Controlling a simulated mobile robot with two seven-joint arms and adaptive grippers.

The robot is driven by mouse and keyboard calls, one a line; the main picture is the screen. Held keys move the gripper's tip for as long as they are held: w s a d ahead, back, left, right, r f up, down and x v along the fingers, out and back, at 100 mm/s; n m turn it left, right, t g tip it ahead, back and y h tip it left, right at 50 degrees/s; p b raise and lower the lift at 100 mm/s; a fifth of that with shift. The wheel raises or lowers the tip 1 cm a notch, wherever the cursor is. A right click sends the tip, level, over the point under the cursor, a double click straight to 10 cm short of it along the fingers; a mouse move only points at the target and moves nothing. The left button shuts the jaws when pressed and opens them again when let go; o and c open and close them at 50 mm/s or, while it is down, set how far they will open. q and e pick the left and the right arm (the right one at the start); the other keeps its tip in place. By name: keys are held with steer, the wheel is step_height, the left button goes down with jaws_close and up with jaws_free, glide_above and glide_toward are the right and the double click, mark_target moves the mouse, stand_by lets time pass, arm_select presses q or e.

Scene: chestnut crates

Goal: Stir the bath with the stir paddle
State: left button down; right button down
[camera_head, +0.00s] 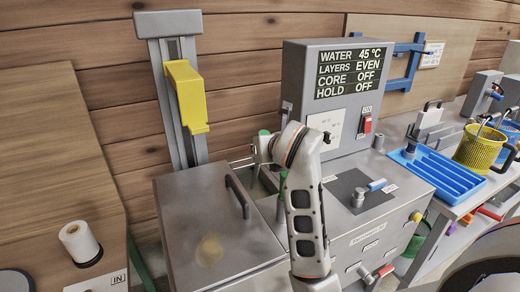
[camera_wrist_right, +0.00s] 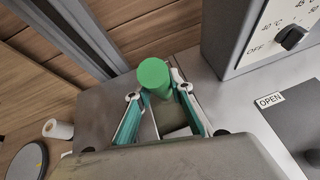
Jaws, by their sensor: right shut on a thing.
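The stir paddle shows by its green handle end (camera_wrist_right: 154,76) in the right wrist view, and the green end also shows in the head view (camera_head: 264,133). My right gripper (camera_wrist_right: 160,95) is shut on it, with a finger on each side. In the head view the right gripper (camera_head: 268,150) is over the back of the metal bath unit, between the lid and the control box. The bath opening (camera_head: 243,164) shows only in part behind my arm. The paddle's lower end and the water are hidden. My left gripper is not in view.
A lid (camera_head: 210,225) with a dark handle covers the front left of the bath unit. The control box (camera_head: 325,110) reads water 45 °C, layers even. A yellow bracket (camera_head: 187,95) hangs on a column at the back. A blue tray (camera_head: 440,175) and yellow basket (camera_head: 477,150) stand right.

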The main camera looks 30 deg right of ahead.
steer(key=c, duration=1.8)
jaws_free()
steer(key=shift+v, duration=3.75)
